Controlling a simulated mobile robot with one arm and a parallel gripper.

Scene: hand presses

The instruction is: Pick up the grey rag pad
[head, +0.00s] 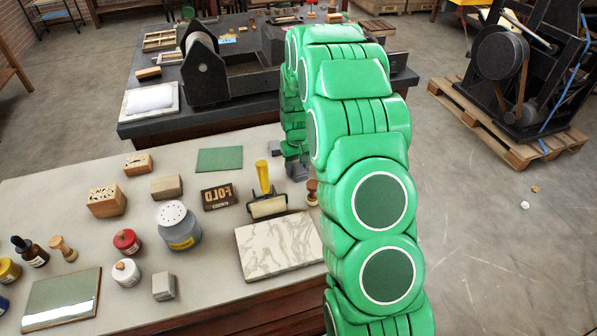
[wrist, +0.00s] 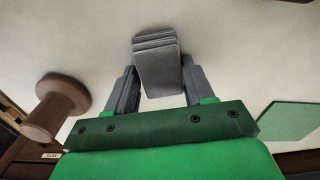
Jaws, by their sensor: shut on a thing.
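The grey rag pad (wrist: 157,65), a small block of stacked grey layers, lies between the fingertips of my gripper (wrist: 160,85) in the wrist view. The two dark fingers flank it and are shut on it. The pale table top (wrist: 230,40) shows behind it; I cannot tell whether the pad touches the table. In the head view my gripper (head: 290,165) is low over the back right of the table, partly hidden by my green arm. I cannot clearly tell the pad from the grey fingers there.
A wooden-handled tool (wrist: 55,105) stands close by the gripper. A green sheet (head: 219,159), a FOLD block (head: 218,196), a roller (head: 267,205) and a marble slab (head: 280,246) lie nearby. A grey tin (head: 178,228) stands farther left. A dark press table (head: 250,105) is behind.

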